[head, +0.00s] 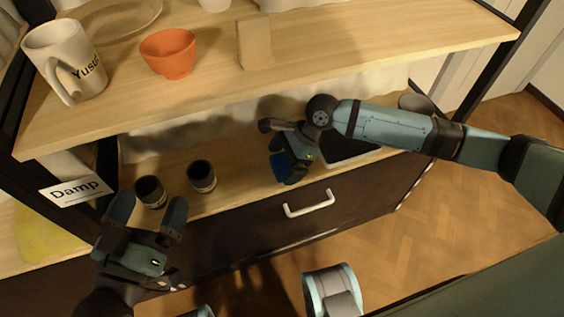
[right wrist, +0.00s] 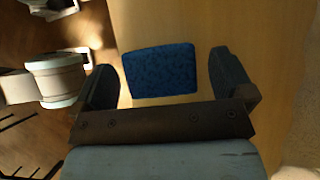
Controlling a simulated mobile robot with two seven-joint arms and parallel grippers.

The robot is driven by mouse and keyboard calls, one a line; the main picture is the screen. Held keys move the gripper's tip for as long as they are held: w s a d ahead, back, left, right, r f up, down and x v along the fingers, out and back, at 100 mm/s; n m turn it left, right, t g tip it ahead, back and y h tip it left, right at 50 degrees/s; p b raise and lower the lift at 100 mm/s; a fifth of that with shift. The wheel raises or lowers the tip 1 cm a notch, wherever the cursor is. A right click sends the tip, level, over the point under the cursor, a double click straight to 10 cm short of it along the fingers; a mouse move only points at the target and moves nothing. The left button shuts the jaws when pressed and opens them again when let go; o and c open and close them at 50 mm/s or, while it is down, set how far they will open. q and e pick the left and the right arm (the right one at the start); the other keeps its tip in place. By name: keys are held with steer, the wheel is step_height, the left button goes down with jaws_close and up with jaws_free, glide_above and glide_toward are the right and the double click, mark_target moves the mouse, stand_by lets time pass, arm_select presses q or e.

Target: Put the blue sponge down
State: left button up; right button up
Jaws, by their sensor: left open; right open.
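The blue sponge (right wrist: 158,70) shows in the right wrist view as a speckled blue block between my right gripper's two fingers, over the light wood of the lower shelf. A small gap shows between it and each finger. My right gripper (head: 286,168) is open and low over the lower shelf, near its front edge. My left gripper (head: 148,211) is open and empty, in front of two dark cups at the shelf's left.
The two dark cups (head: 150,191) (head: 202,176) stand near the shelf's front edge. A dark tray (head: 350,146) lies right of my right gripper. The upper shelf (head: 210,90) holds a "Yusuf" mug (head: 66,62), an orange cup (head: 168,54) and a tan block (head: 254,43). A "Damp" sign (head: 76,190) is at left.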

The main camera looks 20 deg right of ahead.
steer(key=p+v, duration=0.2)
steer(key=v, duration=0.4)
steer(key=shift+s+r, duration=0.1)
steer(key=shift+r, duration=0.2)
steer(key=s+a+n, duration=0.1)
steer(key=a, duration=0.1)
steer(key=s+a+n+t+y, duration=0.1)
steer(key=a+n, duration=0.1)
steer(key=s+a+n+t+y, duration=0.1)
steer(key=a+n, duration=0.1)
steer(key=a, duration=0.1)
steer(key=shift+s+a+f, duration=0.15)
steer(key=shift+s+f, duration=0.1)
steer(key=s+a+r+n+t+y, duration=0.4)
steer(key=a+r+n+t, duration=0.1)
steer(key=a+n, duration=0.15)
arm_select(q)
steer(key=shift+t, duration=0.8)
steer(key=r, duration=0.4)
steer(key=shift+s+a+r, duration=0.1)
steer(key=shift+s+a, duration=0.1)
arm_select(e)
steer(key=s+d+r+n+t+h, duration=0.3)
steer(key=s+d+r+n+t, duration=0.3)
steer(key=r+n+t, duration=0.3)
step_height(320, 180, up, 2)
steer(key=shift+d+r+t, duration=0.2)
steer(key=shift+d+t, duration=0.6)
steer(key=shift+t, duration=0.3)
